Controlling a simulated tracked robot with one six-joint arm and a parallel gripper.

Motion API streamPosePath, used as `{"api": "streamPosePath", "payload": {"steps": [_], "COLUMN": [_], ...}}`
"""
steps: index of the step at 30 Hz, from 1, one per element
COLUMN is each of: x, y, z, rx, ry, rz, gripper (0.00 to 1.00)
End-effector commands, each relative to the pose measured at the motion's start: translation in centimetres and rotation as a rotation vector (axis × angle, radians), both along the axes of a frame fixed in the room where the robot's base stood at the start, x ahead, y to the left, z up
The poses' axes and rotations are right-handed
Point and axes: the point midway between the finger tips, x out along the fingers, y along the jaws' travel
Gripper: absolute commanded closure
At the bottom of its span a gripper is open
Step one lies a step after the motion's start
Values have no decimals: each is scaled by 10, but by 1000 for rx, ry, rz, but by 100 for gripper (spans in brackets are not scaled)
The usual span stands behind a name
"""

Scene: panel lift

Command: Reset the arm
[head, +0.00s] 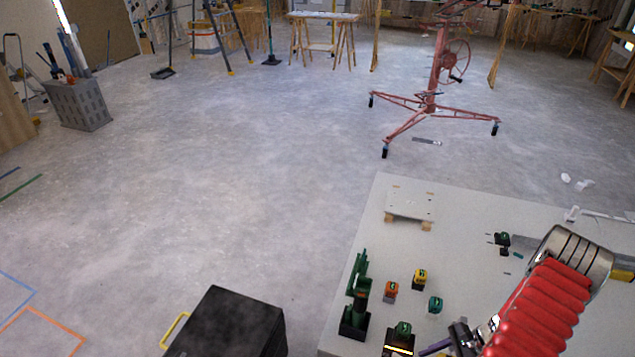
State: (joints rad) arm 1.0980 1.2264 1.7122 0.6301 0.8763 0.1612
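My arm shows at the lower right in the head view, with a red ribbed sleeve and a metal cylinder. It extends over the right part of a pale work surface (460,215). A dark part (462,337) at the lower left of the sleeve may belong to my gripper. Its fingers cannot be made out, and I cannot tell whether it is open or holds anything. The arm hides part of the surface.
On the surface stand a green tool (358,295), orange (391,290), yellow (420,278) and green (436,303) small blocks, and a white board (410,206). A black box (235,325) is left of it. A red panel lift (433,95) stands beyond. The middle floor is clear.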

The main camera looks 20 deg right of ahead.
Motion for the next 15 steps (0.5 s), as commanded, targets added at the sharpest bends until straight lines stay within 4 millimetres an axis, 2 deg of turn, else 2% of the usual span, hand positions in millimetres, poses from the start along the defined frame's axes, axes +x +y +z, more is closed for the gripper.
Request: {"api": "streamPosePath", "payload": {"steps": [1, 15], "x": [2, 21], "y": [1, 19], "z": [12, 122], "rx": [-13, -142], "ry": [-7, -67], "rz": [34, 361], "gripper": [64, 64]}}
